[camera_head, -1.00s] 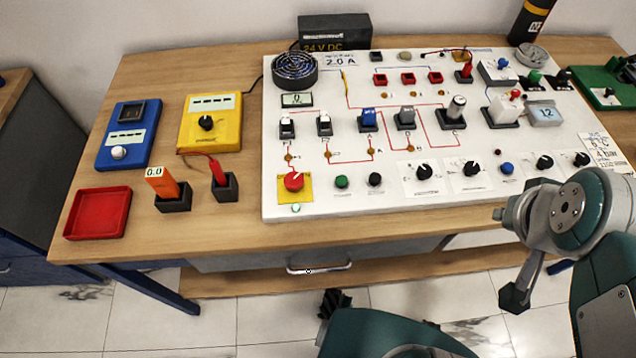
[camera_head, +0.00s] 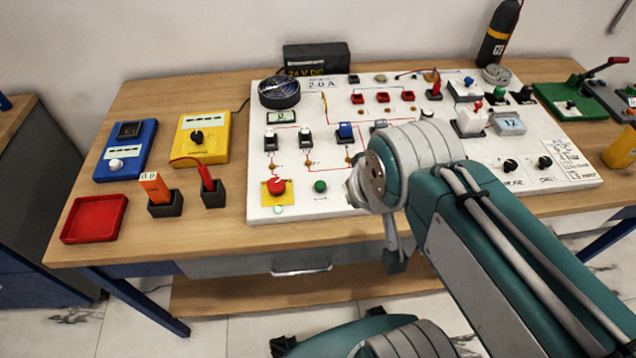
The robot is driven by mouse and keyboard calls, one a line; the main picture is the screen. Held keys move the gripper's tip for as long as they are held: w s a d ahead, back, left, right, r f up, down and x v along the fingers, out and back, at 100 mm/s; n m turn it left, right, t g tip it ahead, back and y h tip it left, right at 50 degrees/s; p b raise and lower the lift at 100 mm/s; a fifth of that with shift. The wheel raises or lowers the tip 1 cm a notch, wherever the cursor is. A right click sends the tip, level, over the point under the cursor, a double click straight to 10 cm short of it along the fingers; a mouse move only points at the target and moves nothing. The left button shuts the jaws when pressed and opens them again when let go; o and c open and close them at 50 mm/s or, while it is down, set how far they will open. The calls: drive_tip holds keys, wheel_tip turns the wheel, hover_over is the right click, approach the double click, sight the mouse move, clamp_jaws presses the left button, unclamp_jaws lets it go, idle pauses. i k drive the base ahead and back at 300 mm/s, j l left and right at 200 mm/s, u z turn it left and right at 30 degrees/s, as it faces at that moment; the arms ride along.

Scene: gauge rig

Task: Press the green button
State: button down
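The green button (camera_head: 320,186) is a small round knob on the front part of the white panel (camera_head: 330,207). It stands just right of the red knob on its yellow plate (camera_head: 277,186). My gripper (camera_head: 395,262) shows only as a dark tip hanging below the arm's end joint, in front of the panel's front edge. It is to the right of the green button and nearer the camera, and looks apart from it. Its fingers are mostly hidden, so I cannot tell whether they are open. My arm covers the panel right of the button.
The panel carries several switches, knobs and a round fan (camera_head: 279,92). Left of it stand a red tray (camera_head: 95,219), an orange meter (camera_head: 154,187), a blue box (camera_head: 126,150) and a yellow box (camera_head: 202,138). The wooden tabletop (camera_head: 235,228) is bare along the front left.

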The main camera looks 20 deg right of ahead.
sight(320, 186)
drive_tip(key=j+z, duration=0.15)
drive_tip(key=j, duration=0.25)
drive_tip(key=k+j+z, duration=0.1)
drive_tip(key=j, duration=0.3)
drive_tip(key=k+j+z, duration=0.15)
drive_tip(key=j, duration=0.25)
